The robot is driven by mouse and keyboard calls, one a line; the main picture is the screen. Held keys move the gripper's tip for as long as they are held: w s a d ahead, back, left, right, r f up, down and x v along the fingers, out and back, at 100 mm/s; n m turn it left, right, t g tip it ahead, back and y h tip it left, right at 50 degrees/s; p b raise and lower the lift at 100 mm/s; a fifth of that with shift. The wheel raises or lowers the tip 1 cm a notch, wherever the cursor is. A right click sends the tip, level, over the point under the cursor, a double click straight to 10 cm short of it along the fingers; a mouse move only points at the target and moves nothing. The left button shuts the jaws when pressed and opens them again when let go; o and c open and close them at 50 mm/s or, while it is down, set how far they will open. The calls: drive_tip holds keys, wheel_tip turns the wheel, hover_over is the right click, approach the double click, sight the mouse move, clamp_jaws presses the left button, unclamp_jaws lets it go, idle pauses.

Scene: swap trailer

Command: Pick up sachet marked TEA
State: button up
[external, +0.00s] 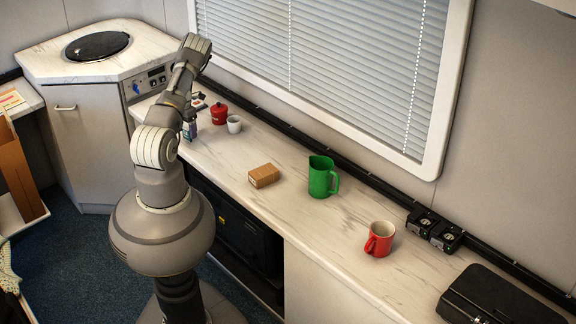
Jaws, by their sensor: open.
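My arm is bent at the far left end of the counter (335,220), and its forearm points down there. My gripper (189,117) is mostly hidden behind my own arm; it is open, low over the counter. A small upright item with white, blue and green on it (190,131) shows just below the gripper, partly covered. Small flat dark and white items (198,100) lie behind it near the wall. No TEA lettering is legible at this size, so I cannot tell which of these is the TEA sachet.
A red lidded pot (219,114) and a white cup (234,125) stand just right of my gripper. Further right are a cardboard box (263,176), a green jug (321,177), a red mug (379,240) and a black case (495,298). Bare counter lies between them.

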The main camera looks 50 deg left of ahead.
wheel_tip(320, 180, down, 3)
drive_tip(key=shift+a+r+b, duration=0.1)
drive_tip(key=shift+r+b, duration=0.05)
drive_tip(key=shift+b, duration=0.15)
drive_tip(key=shift+r, duration=0.1)
drive_tip(key=c, duration=1.1)
